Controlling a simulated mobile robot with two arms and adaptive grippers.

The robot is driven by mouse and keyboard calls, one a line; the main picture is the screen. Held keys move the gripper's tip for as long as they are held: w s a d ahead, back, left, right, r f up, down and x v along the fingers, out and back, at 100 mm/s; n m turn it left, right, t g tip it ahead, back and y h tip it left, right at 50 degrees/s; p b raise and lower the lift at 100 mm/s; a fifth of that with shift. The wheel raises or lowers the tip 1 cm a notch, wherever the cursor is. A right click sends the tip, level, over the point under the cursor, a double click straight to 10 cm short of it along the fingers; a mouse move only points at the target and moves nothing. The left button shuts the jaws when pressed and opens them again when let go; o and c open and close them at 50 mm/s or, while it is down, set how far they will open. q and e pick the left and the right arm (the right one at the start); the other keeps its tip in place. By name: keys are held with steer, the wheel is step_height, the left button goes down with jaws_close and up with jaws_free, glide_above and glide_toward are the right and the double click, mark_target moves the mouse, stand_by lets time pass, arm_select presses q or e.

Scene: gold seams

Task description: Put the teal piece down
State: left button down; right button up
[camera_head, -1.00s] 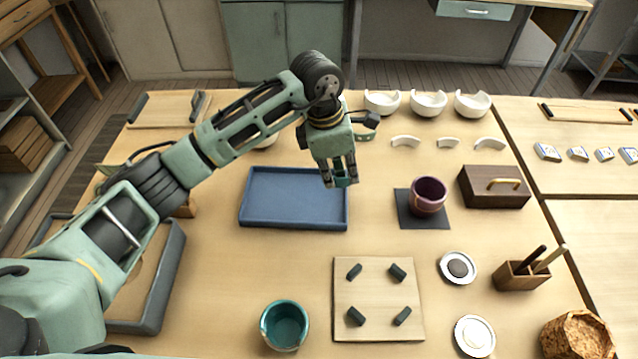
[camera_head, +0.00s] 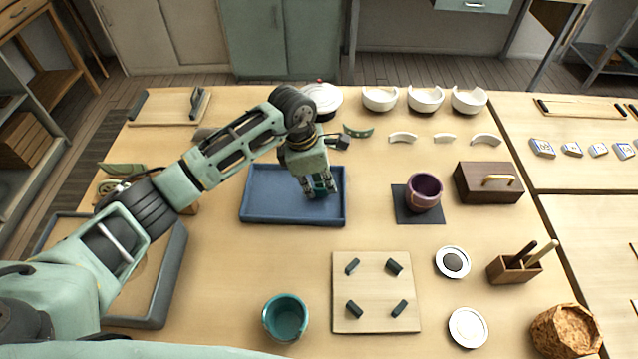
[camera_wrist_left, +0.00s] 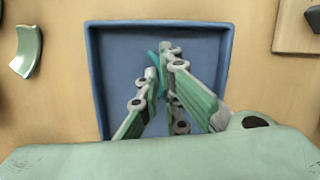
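My left gripper (camera_head: 320,194) points down over the blue tray (camera_head: 262,207), inside its outline near the right side. It is shut on the small teal piece (camera_head: 321,185), which shows between the fingertips. In the left wrist view the teal piece (camera_wrist_left: 153,62) shows as a thin edge beside the fingertips (camera_wrist_left: 163,62), with the blue tray (camera_wrist_left: 117,38) beneath. The fingers hide most of the piece, and I cannot tell whether it touches the tray floor. My right gripper is not in view.
Another curved teal piece (camera_head: 358,131) lies behind the tray, beside white curved pieces (camera_head: 403,137). A purple cup (camera_head: 424,190) on a dark mat stands to the right. A pegged board (camera_head: 375,322) and a teal cup (camera_head: 285,318) are in front. The tray's left part is empty.

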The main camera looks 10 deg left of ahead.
arm_select(q)
steer(key=c, duration=2)
jaws_free()
steer(key=shift+f, duration=0.1)
steer(key=shift+r+p, duration=0.35)
steer(key=b+v, duration=0.2)
steer(key=v, duration=0.9)
steer(key=shift+r, duration=0.35)
steer(key=shift+s, duration=0.1)
